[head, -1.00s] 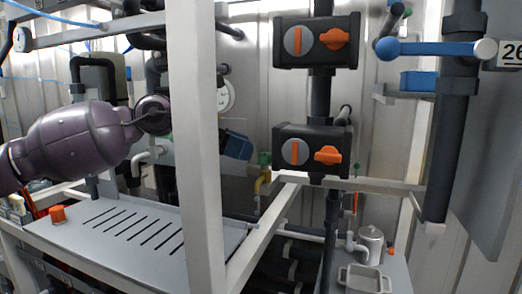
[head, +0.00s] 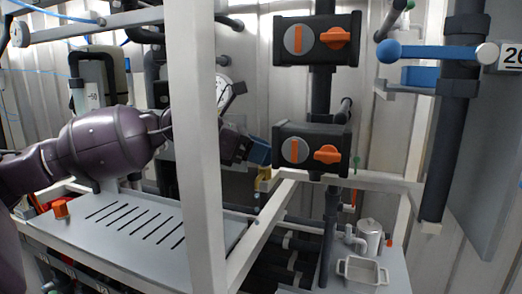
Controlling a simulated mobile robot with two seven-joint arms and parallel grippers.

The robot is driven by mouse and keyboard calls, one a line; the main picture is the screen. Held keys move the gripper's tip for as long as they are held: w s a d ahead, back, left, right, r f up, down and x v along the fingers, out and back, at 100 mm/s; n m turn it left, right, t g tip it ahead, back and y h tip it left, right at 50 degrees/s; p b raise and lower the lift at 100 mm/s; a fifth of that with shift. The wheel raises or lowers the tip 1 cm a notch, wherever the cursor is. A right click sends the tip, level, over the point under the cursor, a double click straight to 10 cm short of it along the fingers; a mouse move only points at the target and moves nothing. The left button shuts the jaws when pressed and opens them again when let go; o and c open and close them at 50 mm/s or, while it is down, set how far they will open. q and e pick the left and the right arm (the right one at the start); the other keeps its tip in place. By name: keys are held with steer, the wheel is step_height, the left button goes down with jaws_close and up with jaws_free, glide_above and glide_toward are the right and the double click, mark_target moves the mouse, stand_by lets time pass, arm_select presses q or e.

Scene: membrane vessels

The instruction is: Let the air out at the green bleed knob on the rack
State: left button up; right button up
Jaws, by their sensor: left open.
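My left arm comes in from the left and passes behind the white rack post. Its dark gripper with blue fingertips (head: 257,152) shows to the right of the post, open, and nothing can be seen held in it. The fingertips are at the yellow fitting (head: 264,174), just above it. The green bleed knob on top of that fitting is hidden behind the fingertips now. I cannot tell whether the fingers touch the knob or are around it. My right gripper is not in view.
The white post (head: 196,150) stands in front of my left wrist. Two black valve boxes with orange handles (head: 318,40) (head: 312,150) are right of the gripper. A round gauge (head: 222,90) is behind it. A grey slotted panel (head: 140,225) lies below my arm.

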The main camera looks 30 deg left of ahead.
arm_select(q)
steer(key=shift+c, duration=0.4)
steer(key=c, duration=0.5)
steer(key=shift+c, duration=0.2)
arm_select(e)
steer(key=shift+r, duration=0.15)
arm_select(q)
steer(key=m+g+h+b, duration=0.1)
steer(key=m+g+h, duration=0.1)
steer(key=m+g, duration=0.1)
steer(key=shift+w+a, duration=0.1)
steer(key=shift+w, duration=0.05)
steer(key=shift+m+g+h+b, duration=0.4)
steer(key=shift+m+g, duration=0.1)
steer(key=shift+m, duration=0.1)
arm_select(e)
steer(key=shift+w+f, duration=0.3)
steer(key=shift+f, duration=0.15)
arm_select(q)
steer(key=o, duration=0.6)
